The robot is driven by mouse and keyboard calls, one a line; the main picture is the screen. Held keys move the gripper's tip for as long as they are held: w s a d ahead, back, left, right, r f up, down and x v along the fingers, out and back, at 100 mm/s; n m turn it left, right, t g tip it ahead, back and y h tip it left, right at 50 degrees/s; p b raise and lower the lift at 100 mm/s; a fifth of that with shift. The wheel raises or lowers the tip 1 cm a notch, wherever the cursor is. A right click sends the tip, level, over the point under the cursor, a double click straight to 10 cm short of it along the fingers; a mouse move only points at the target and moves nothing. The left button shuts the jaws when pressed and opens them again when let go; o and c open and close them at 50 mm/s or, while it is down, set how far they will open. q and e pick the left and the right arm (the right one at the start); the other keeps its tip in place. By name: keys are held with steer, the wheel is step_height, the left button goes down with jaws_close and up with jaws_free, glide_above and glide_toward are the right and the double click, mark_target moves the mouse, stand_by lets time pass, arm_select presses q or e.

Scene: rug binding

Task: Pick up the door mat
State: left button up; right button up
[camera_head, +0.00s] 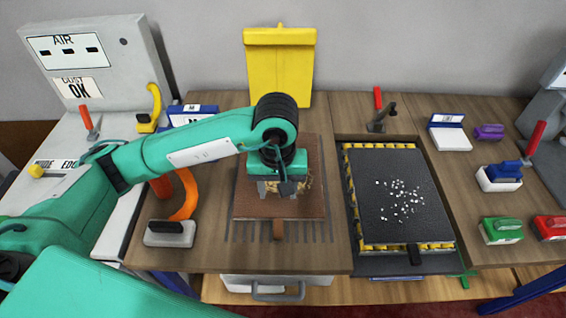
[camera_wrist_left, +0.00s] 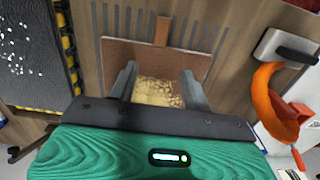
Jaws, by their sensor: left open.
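A straw-coloured, coarse-textured piece, which looks like the door mat (camera_wrist_left: 158,93), lies on a reddish-brown board (camera_head: 280,209) in the middle of the bench. In the head view most of it is hidden under my left gripper (camera_head: 280,190). My left gripper points down over it. In the left wrist view its two fingers (camera_wrist_left: 158,80) are apart, one on each side of the straw-coloured piece. I cannot tell whether they touch it. My right gripper is not in view.
Right of the board is a black mat (camera_head: 395,200) with white specks, in a yellow-edged frame. An orange-handled tool (camera_head: 170,233) stands at the left. A yellow box (camera_head: 280,65) stands behind. Green (camera_head: 502,230) and red (camera_head: 550,227) items sit at the right.

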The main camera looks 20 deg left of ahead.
arm_select(q)
steer(key=p, duration=0.1)
glide_above(278, 224)
step_height(278, 224, down, 6)
steer(key=shift+r, duration=0.1)
steer(key=shift+f+p, duration=0.55)
steer(key=shift+f, duration=0.65)
step_height(278, 224, down, 4)
steer(key=shift+p, duration=1)
steer(key=shift+f, duration=0.35)
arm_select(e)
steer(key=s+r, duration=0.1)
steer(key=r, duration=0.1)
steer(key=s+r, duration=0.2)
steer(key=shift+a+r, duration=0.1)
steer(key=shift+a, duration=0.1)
arm_select(q)
jaws_close()
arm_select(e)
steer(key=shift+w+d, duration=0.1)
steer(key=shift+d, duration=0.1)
